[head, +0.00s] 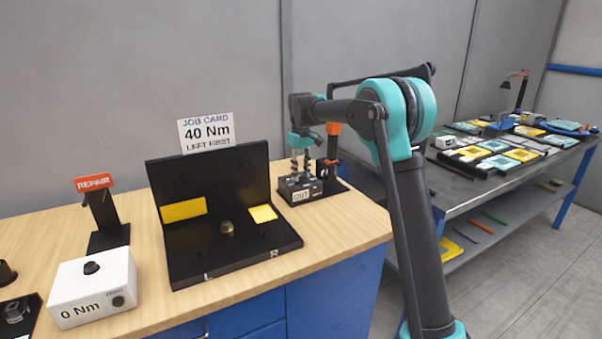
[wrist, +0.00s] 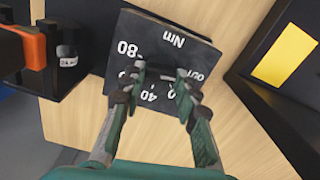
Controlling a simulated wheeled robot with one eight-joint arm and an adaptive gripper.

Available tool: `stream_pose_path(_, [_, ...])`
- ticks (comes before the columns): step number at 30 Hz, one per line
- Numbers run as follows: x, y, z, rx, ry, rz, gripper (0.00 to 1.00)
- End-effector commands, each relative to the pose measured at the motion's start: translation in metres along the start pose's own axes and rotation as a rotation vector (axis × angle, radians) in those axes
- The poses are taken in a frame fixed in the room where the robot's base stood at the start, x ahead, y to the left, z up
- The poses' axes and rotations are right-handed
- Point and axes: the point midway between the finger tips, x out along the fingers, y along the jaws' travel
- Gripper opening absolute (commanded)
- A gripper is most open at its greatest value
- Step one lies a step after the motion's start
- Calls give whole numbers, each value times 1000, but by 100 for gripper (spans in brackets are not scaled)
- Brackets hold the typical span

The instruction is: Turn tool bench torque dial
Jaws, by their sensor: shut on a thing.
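The torque dial (wrist: 162,78) is a dark knob on top of a dark box (wrist: 170,38) marked Nm, 80, 40 and OUT. In the head view the same box (head: 318,190) stands on the right end of the wooden bench, with a white OUT label on its front. My gripper (wrist: 162,84) is shut on the dial from above, one finger on each side. In the head view my gripper (head: 305,168) points down at the box. The fingers cover much of the dial, and I cannot tell its exact setting. The job card (head: 206,132) reads 40 Nm, LEFT FIRST.
An orange-topped tool (head: 332,145) stands close beside the box. A black L-shaped fixture (head: 180,240) with yellow patches and a brass-coloured fitting (head: 227,228) is to the left. A white box (head: 93,290) reading 0 Nm and a REPAIR sign (head: 94,183) are farther left.

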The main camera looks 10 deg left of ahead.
Motion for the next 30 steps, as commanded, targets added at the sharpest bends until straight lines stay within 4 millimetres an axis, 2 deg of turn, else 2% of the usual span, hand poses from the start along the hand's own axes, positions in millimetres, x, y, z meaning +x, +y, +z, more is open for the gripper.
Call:
stream_pose_path(12, [0, 0, 0, -8, 2, 1, 2])
stream_pose_path(13, [0, 0, 0, -8, 2, 1, 32])
stream_pose_path(18, [0, 0, 0, -7, 1, 0, 52])
stream_pose_path(26, [0, 0, 0, -7, 1, 0, 52])
stream_pose_path(30, [-8, 0, 0, -7, 0, 0, 52])
